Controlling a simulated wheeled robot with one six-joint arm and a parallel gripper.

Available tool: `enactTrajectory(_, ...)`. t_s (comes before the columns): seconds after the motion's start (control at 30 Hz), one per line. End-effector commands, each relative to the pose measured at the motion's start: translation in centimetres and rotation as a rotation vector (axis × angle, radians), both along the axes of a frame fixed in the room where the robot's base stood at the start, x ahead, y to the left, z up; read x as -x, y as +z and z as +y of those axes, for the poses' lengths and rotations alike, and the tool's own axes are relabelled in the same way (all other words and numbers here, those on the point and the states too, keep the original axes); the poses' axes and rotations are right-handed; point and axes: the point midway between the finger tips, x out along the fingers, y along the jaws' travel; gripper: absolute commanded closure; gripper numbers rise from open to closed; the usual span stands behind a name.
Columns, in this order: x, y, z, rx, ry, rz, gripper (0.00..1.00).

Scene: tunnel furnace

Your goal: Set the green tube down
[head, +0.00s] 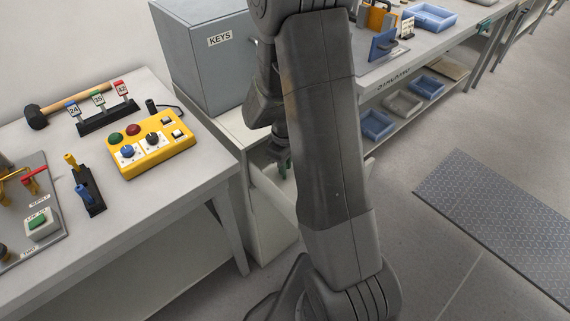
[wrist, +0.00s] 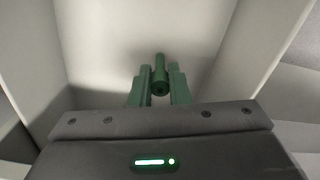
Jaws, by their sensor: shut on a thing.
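The green tube (wrist: 160,72) is a short dark green cylinder with a round hole in its near end. In the wrist view it sits between the two green fingers of my gripper (wrist: 160,88), which is shut on it. Pale walls (wrist: 85,50) of an open drawer or bin surround the gripper and tube. In the head view my arm hides most of the gripper; only a small green part of the gripper (head: 283,168) shows, over the open pale drawer (head: 272,197) below the grey KEYS box. I cannot tell whether the tube touches the drawer's floor.
The left table (head: 185,205) carries a yellow control box (head: 150,145), a tag rack (head: 107,118) and a mallet (head: 70,105). A bench with blue trays (head: 430,17) stands at right. A dark floor mat (head: 500,205) lies at right.

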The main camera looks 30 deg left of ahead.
Motion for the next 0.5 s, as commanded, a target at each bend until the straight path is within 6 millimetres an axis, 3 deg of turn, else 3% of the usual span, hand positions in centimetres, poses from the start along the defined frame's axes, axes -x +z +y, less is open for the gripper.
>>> enactTrajectory(0.37,0.0,-0.58,0.0,-0.001,0.0,0.0,1.0)
enactTrajectory(0.4,-0.01,-0.39,0.01,-0.001,0.0,0.0,0.76)
enactTrajectory(0.5,0.0,-0.37,0.0,-0.001,0.0,0.0,0.62)
